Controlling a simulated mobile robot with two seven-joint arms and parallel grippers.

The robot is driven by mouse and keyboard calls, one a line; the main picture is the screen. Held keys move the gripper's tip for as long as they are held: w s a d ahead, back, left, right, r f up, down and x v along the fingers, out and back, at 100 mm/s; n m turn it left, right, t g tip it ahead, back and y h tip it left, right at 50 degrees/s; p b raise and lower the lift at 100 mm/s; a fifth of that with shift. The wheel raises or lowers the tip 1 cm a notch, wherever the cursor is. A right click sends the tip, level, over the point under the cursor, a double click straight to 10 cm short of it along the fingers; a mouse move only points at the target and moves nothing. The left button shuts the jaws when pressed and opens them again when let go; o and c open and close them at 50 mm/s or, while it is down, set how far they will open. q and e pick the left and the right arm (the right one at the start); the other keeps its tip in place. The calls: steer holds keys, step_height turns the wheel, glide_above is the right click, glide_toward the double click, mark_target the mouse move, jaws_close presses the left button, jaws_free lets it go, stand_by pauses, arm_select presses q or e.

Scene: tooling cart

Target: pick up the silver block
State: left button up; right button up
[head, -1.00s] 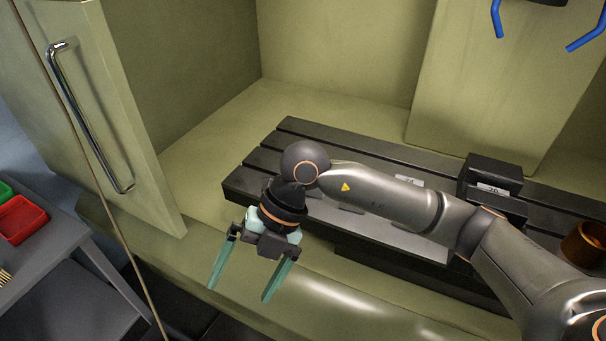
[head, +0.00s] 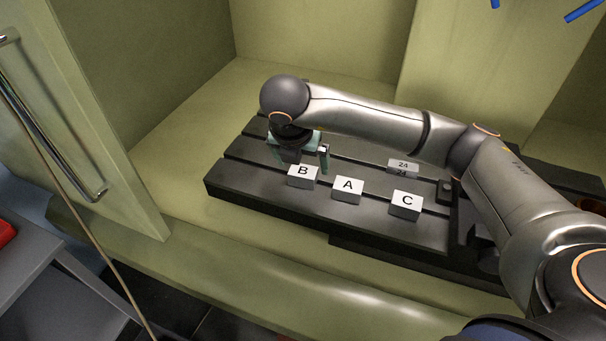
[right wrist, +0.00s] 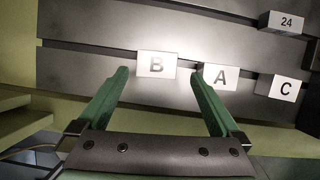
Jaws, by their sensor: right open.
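Three small silver-grey blocks with white lettered tops stand in a row on the black slotted plate (head: 238,179): block B (head: 302,177), block A (head: 347,190) and block C (head: 405,205). A fourth pale block marked 24 (head: 402,168) sits farther back. I cannot tell which is meant by the silver block. My right gripper (head: 301,163) is open and empty, just behind and above block B. In the right wrist view block B (right wrist: 157,65) shows between the fingertips, with A (right wrist: 221,77) by the right finger and C (right wrist: 286,88) farther right. My left gripper is out of view.
The plate lies in an olive cabinet with walls at the back and an open door (head: 110,120) with a metal handle at left. Blue hooks (head: 583,10) hang at top right. My right arm covers part of the plate. The front ledge (head: 270,270) is clear.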

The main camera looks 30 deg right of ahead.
mark_target(303, 170)
steer(key=shift+w+p+x, duration=0.2)
steer(key=shift+p+x, duration=0.45)
steer(key=shift+x, duration=2.1)
steer(key=shift+a, duration=0.1)
steer(key=shift+c, duration=0.2)
steer(key=c, duration=1.5)
